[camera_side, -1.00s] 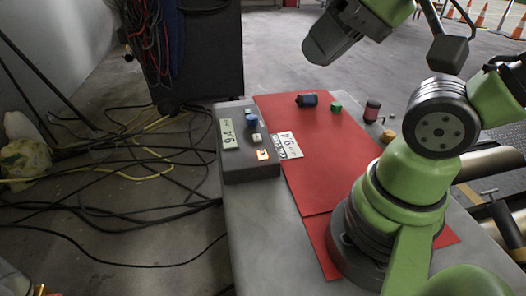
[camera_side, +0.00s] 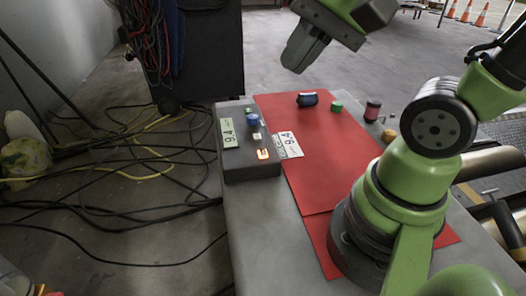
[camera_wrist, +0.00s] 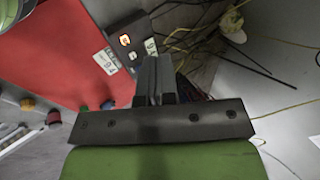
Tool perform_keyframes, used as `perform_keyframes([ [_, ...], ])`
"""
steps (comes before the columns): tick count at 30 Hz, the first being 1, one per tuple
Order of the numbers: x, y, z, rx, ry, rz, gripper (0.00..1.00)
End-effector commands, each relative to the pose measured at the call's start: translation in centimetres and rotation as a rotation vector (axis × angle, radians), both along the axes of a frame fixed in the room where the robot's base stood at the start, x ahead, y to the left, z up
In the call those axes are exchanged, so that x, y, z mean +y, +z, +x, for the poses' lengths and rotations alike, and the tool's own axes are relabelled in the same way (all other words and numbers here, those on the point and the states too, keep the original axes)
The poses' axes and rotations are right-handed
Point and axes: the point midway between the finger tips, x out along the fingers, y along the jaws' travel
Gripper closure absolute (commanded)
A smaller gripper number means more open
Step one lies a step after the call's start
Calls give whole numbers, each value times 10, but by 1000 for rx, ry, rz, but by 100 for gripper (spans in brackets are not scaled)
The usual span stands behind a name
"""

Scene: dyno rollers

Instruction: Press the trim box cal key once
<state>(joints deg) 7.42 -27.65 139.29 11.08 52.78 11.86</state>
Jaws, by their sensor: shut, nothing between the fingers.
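The trim box (camera_side: 245,168) is a dark grey box at the left edge of the bench. On its top are a pale display (camera_side: 228,133) reading about 9.4, a blue knob (camera_side: 253,120), a small whitish key (camera_side: 257,136) and an orange-marked key (camera_side: 263,154). Key labels are too small to read, so I cannot tell which is cal. The wrist view also shows the orange-marked key (camera_wrist: 125,40) and the whitish key (camera_wrist: 133,53). My gripper (camera_side: 295,64) is shut and empty, high above and right of the box, touching nothing. Its fingers (camera_wrist: 152,62) cover part of the box in the wrist view.
A white number card (camera_side: 288,145) lies on the red mat (camera_side: 335,165) beside the box. A dark blue cylinder (camera_side: 307,99), a green piece (camera_side: 337,106) and a dark red-topped spool (camera_side: 372,111) stand at the back. Cables (camera_side: 110,170) cover the floor at left.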

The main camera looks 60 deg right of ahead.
Motion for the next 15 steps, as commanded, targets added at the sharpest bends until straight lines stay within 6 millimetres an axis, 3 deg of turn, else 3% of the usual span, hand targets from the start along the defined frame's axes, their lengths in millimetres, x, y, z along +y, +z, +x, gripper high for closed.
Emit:
perform_keyframes([
  [8, -18, -36, 50, 349, -599, 445, 100],
  [15, -51, -79, 88, 624, -1148, 818, 100],
])
